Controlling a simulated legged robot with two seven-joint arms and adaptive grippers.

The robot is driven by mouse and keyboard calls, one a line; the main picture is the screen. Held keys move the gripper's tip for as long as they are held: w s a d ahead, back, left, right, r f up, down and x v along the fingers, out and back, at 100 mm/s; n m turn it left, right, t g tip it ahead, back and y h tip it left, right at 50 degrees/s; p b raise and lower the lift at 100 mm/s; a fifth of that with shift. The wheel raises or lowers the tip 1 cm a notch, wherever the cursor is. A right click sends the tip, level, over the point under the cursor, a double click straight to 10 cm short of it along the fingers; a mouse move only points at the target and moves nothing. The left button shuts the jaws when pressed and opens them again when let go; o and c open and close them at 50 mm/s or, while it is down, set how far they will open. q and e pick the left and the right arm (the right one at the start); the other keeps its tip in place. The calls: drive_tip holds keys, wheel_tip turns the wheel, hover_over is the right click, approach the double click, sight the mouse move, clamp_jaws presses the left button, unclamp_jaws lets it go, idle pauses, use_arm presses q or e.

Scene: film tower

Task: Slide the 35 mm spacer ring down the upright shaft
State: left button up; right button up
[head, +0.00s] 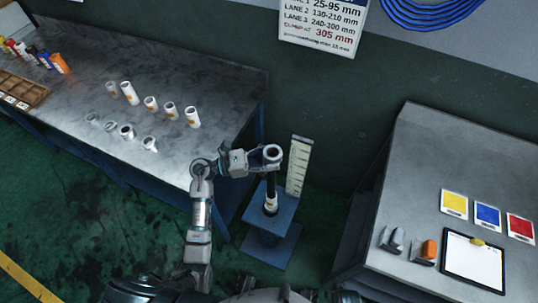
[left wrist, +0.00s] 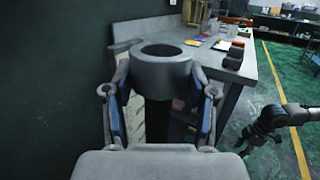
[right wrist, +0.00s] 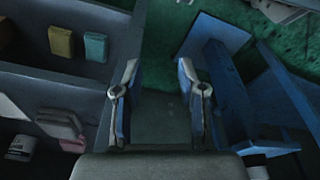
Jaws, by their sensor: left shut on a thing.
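A grey metal spacer ring (head: 272,153) is at the top of the dark upright shaft (head: 271,187). My left gripper (head: 262,154) is shut on it, with a finger on each side. In the left wrist view the ring (left wrist: 162,68) sits level between the fingers, with the dark shaft (left wrist: 158,115) below. Its hole is dark, so I cannot tell whether the shaft tip is inside. A pale ring or collar (head: 271,203) is around the shaft's foot, on a blue stand (head: 272,222). My right gripper (right wrist: 160,85) is open and empty.
A pale graduated scale (head: 298,165) stands just right of the shaft. A steel bench (head: 190,75) at left holds several white tubes (head: 151,104) and metal rings (head: 127,131). A grey bench (head: 425,180) at right carries coloured cards and a tablet (head: 473,262).

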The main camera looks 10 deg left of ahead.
use_arm(q)
drive_tip(key=shift+f, duration=0.35)
drive_tip(key=shift+a+f+b, duration=0.35)
drive_tip(key=shift+f+b, duration=0.25)
drive_tip(key=shift+b, duration=0.1)
drive_tip(key=shift+d+f+b, duration=0.25)
drive_tip(key=shift+f+b, duration=0.2)
drive_tip(key=shift+a+f, duration=0.15)
drive_tip(key=shift+f, duration=0.15)
use_arm(e)
wheel_tip(320, 180, up, 8)
drive_tip(key=shift+r, duration=0.2)
drive_tip(key=shift+w, duration=0.1)
use_arm(q)
drive_tip(key=o, duration=1.4)
drive_tip(key=shift+o, duration=0.2)
